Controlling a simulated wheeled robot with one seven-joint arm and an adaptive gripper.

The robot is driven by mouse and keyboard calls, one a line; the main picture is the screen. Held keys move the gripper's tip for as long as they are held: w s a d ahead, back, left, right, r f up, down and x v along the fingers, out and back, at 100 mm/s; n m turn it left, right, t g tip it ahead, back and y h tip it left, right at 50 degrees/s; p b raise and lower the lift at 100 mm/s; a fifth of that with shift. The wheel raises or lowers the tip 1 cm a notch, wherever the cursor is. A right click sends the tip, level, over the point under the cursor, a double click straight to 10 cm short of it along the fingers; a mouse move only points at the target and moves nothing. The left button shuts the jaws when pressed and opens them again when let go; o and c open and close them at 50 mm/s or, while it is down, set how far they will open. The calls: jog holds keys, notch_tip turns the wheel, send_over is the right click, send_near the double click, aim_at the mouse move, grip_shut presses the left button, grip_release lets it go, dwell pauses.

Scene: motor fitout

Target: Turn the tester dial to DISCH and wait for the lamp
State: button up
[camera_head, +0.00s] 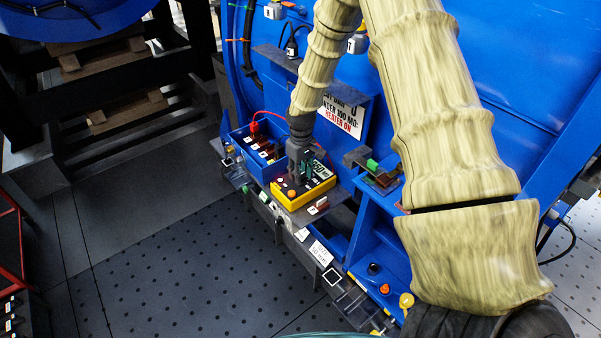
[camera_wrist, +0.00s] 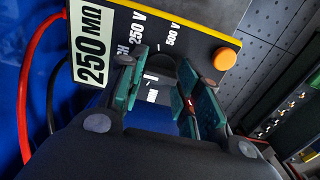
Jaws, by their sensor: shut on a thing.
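The yellow-edged tester (camera_head: 318,190) sits on the shelf in front of the blue machine, with a grey face and a pale display. In the wrist view its display (camera_wrist: 92,45) reads 250 MΩ. Labels 250 V and 500 V show beside it, and a label ending in CH is partly covered. My gripper (camera_head: 294,186) points down onto the tester's face. In the wrist view its green-padded fingers (camera_wrist: 158,78) are shut on the dark dial (camera_wrist: 151,76), which is mostly hidden; its setting cannot be read. A round orange lamp or button (camera_wrist: 224,58) stands near the corner; I cannot tell if it is lit.
A blue bin (camera_head: 240,140) with red and dark parts stands left of the tester. A red lead (camera_wrist: 30,90) and a black lead run beside the tester. A blue bracket frame (camera_head: 375,235) stands right. The dotted floor (camera_head: 190,260) in front is clear.

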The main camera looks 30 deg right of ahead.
jog(key=o, duration=1)
jog(key=shift+d, duration=0.1)
jog(key=shift+r, duration=0.4)
notch_tip(320, 180, up, 11)
jog(key=shift+r, duration=0.1)
